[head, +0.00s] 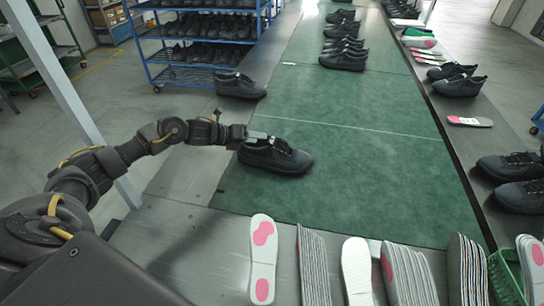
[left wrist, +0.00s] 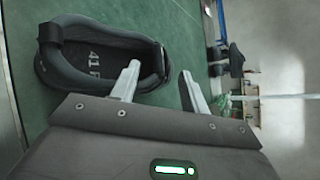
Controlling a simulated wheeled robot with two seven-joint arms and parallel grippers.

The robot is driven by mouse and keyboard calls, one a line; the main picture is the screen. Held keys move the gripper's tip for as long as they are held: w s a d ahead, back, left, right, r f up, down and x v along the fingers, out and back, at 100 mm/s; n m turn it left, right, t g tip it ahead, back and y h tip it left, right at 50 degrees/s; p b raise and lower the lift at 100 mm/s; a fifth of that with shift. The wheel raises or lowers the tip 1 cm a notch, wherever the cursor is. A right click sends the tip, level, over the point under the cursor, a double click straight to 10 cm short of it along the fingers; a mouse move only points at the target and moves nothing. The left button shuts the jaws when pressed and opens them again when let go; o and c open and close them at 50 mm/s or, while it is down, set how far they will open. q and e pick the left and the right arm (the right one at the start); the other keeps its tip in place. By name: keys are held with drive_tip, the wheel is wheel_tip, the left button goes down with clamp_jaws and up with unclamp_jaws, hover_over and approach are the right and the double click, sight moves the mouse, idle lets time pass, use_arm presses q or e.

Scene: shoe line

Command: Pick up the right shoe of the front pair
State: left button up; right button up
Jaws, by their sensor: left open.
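A black shoe (head: 285,160) lies on the near left of the green belt, toe to the right. My left gripper (head: 258,136) is open at its heel end. In the left wrist view the shoe's opening (left wrist: 88,58) shows a light size mark on the insole. There, one finger of the left gripper (left wrist: 158,82) overlaps the shoe's rim and the other is outside it. I cannot tell whether they touch. Another black shoe (head: 240,87) sits farther back at the belt's left edge. My right gripper is not in view.
Several insoles and soles (head: 263,250) stand along the near metal edge. More black shoes (head: 343,58) are at the far belt, and others (head: 515,167) on the right ledge. A blue rack (head: 205,50) holds shoes at back left. The belt's middle (head: 370,180) is clear.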

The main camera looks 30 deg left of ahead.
sight(268, 140)
use_arm(q)
drive_tip(key=p+x, duration=0.1)
drive_tip(key=x, duration=0.4)
drive_tip(key=shift+s+f, duration=0.1)
clamp_jaws()
